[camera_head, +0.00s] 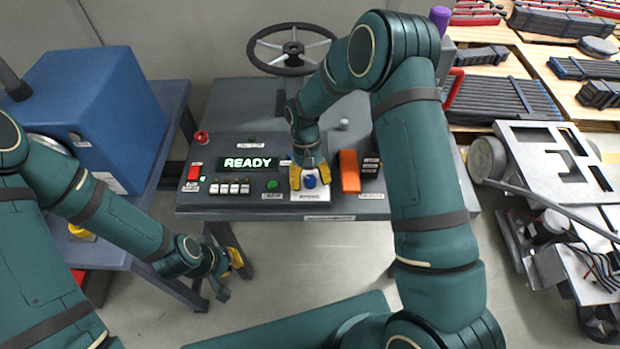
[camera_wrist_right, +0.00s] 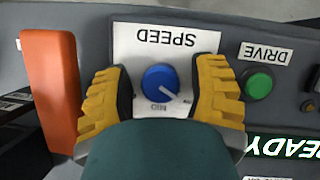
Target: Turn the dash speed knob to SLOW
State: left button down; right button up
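The blue speed knob (camera_head: 310,181) sits on a white plate labelled SPEED on the dash. In the right wrist view, where the lettering is upside down, the knob (camera_wrist_right: 160,83) has a white pointer line towards the lower right. A MID mark shows below it; no SLOW mark can be read. My right gripper (camera_head: 310,178) is at the plate. Its yellow fingers (camera_wrist_right: 160,95) stand on either side of the knob with small gaps, not touching it. My left gripper (camera_head: 229,268) hangs low in front of the dash, away from the knob; its opening is unclear.
An orange lever (camera_head: 349,171) stands close beside the plate; it is also near one finger in the wrist view (camera_wrist_right: 52,90). A green DRIVE button (camera_head: 272,185) and lit READY display (camera_head: 248,163) are on the other side. A steering wheel (camera_head: 291,48) rises behind.

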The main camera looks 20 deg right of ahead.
jog(key=shift+w+r, duration=0.1)
jog(key=v, duration=1.2)
dwell(0.4)
